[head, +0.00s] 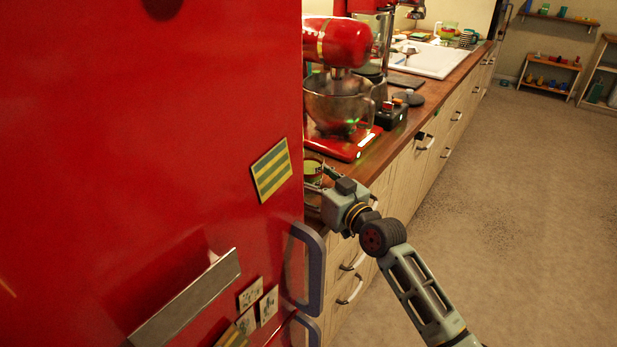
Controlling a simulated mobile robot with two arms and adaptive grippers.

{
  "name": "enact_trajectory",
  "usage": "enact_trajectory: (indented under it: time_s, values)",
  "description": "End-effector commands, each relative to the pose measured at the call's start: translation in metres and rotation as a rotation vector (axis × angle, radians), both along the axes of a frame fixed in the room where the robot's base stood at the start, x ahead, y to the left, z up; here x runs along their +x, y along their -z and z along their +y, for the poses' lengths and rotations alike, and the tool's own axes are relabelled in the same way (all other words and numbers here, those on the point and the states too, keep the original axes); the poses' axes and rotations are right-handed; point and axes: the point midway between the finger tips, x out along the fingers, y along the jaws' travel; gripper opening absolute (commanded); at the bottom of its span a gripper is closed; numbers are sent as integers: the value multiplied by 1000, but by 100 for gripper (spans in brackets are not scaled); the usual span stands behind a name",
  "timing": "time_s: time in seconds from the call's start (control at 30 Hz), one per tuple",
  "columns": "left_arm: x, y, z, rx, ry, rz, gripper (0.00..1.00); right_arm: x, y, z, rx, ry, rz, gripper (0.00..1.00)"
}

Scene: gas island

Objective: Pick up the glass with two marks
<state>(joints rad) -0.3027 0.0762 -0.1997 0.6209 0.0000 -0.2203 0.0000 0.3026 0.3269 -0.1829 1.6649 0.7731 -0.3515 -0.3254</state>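My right gripper (318,184) reaches in from the lower right to the counter's near end, just beyond the red fridge's edge. A small greenish, see-through vessel (313,170), perhaps a glass, is at its fingertips. The fridge edge partly hides this vessel and the fingers. I cannot make out any marks on it, nor whether the fingers touch it or are closed on it. My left gripper is not in view.
The red fridge (150,130) with grey handles fills the left side. A red stand mixer (340,45) with a metal bowl stands on the wooden counter just behind the vessel. A white sink (432,60) is farther back. The floor (520,210) at right is clear.

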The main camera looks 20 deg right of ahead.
Motion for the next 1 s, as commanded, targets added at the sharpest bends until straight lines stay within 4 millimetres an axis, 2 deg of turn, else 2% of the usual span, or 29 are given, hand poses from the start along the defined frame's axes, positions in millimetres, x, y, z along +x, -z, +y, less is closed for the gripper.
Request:
enact_trajectory:
  time_s: [0.3,0.9,1.0]
  values:
    - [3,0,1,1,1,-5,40,4,0,1,-1,1,0,71]
    - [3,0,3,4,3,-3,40,4,0,1,0,1,0,18]
    - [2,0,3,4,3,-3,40,4,-1,1,0,1,-3,13]
